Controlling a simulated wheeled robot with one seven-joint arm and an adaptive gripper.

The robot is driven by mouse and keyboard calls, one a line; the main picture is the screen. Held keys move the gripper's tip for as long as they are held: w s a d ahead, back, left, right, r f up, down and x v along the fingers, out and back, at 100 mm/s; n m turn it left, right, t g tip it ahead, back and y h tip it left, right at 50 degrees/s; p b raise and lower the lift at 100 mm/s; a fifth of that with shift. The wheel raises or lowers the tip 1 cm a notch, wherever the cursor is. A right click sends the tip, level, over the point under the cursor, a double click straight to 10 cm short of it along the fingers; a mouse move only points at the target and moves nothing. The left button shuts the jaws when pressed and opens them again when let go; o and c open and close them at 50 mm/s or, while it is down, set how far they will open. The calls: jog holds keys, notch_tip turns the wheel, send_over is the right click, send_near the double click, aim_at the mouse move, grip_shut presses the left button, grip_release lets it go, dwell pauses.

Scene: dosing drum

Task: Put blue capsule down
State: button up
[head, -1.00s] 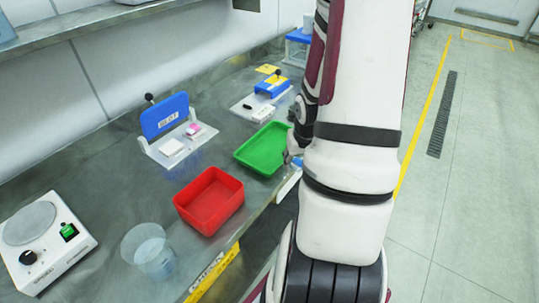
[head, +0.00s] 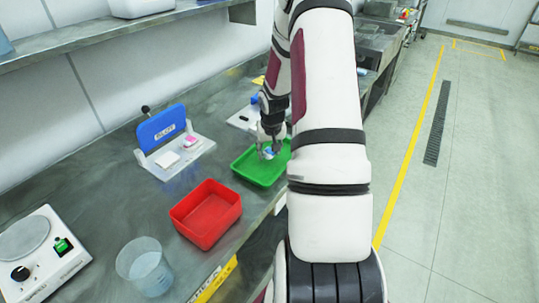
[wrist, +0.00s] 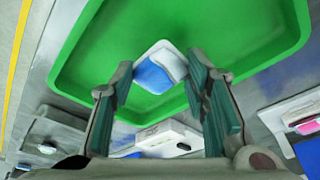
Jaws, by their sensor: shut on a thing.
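My gripper (head: 268,156) is low over the green tray (head: 243,172), shut on the small blue-and-white capsule (head: 268,151). In the wrist view, the capsule (wrist: 160,68) sits between the fingertips of my gripper (wrist: 162,76), with the green tray (wrist: 260,48) around and below it. It has a blue part and a white part. I cannot tell whether it touches the tray floor.
A red tray (head: 205,228) and a clear beaker (head: 145,268) stand to the left, near the bench edge. A blue flip-plate stand (head: 165,133) with white and pink pieces is behind. A white device with a round plate (head: 35,255) is far left.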

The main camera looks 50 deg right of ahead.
jog(key=shift+f, duration=1.05)
jog(key=shift+f, duration=0.2)
jog(key=o, duration=0.9)
jog(key=shift+c, duration=0.2)
